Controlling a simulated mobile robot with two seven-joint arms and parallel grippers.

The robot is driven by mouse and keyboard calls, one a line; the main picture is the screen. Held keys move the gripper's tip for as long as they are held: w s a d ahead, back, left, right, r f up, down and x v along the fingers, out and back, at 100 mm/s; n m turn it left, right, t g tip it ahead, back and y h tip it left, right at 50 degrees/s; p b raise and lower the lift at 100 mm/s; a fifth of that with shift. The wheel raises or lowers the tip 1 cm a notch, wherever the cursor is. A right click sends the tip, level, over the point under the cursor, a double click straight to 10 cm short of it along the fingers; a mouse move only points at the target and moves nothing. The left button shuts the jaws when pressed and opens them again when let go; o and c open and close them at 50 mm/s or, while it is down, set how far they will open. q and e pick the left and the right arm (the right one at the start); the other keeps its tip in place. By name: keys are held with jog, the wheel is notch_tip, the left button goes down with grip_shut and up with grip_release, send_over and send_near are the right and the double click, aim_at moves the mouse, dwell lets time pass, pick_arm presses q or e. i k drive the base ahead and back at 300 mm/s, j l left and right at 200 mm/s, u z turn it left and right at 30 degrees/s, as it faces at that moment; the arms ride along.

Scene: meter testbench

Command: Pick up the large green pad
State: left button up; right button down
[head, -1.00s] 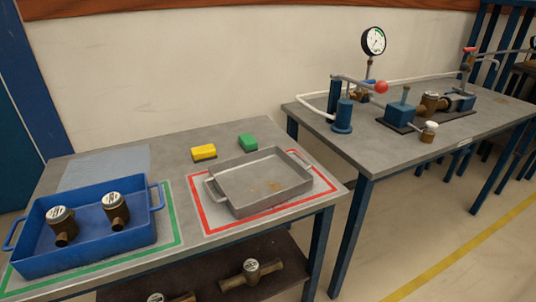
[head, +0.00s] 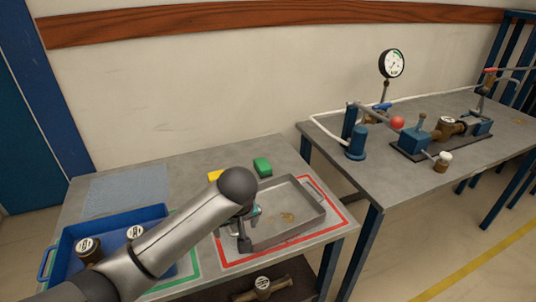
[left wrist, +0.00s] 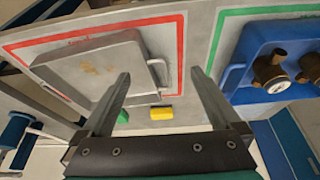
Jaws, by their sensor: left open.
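The green pad (head: 263,166) lies on the grey table behind the grey metal tray, near the table's back edge. In the left wrist view the green pad (left wrist: 122,117) shows only in part, beside one finger. My left gripper (head: 246,226) is over the near left side of the grey tray, in front of the pad and apart from it. In the left wrist view my left gripper (left wrist: 160,74) is open, with nothing between its fingers. My right gripper is not in view.
A yellow pad (head: 215,176) lies left of the green one, partly behind my arm. The grey tray (head: 318,214) stands in a red outline. A blue tray (head: 68,250) holding brass meters stands at left. A second table (head: 480,150) carries a gauge and pipework.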

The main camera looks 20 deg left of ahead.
aim_at(262, 166)
jog(key=i, duration=1.15)
